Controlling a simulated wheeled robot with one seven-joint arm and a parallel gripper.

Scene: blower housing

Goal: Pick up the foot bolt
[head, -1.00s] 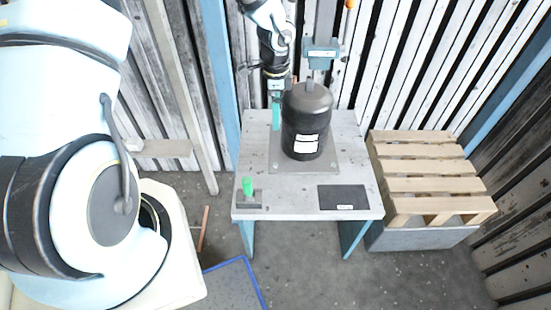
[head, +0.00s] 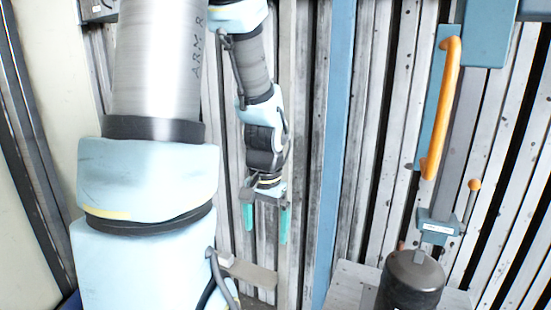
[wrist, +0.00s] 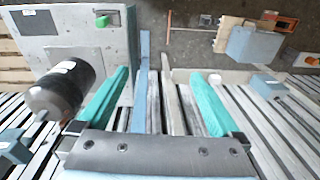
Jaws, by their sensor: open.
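My gripper (head: 266,225) hangs in front of the slatted wall, with its two teal fingers spread and nothing between them. The fingers also show apart in the wrist view (wrist: 158,100). No thing can be named as the foot bolt for certain. A small upright green-topped piece (wrist: 102,20) stands near a table corner in the wrist view, away from my fingers. The black blower housing (head: 411,283) is at the lower right of the head view, right of my gripper; it also shows in the wrist view (wrist: 62,90).
The grey table (head: 347,285) is mostly cut off at the bottom of the head view. An orange handle (head: 441,110) is on the wall. A wooden ledge (head: 250,272) lies below my gripper.

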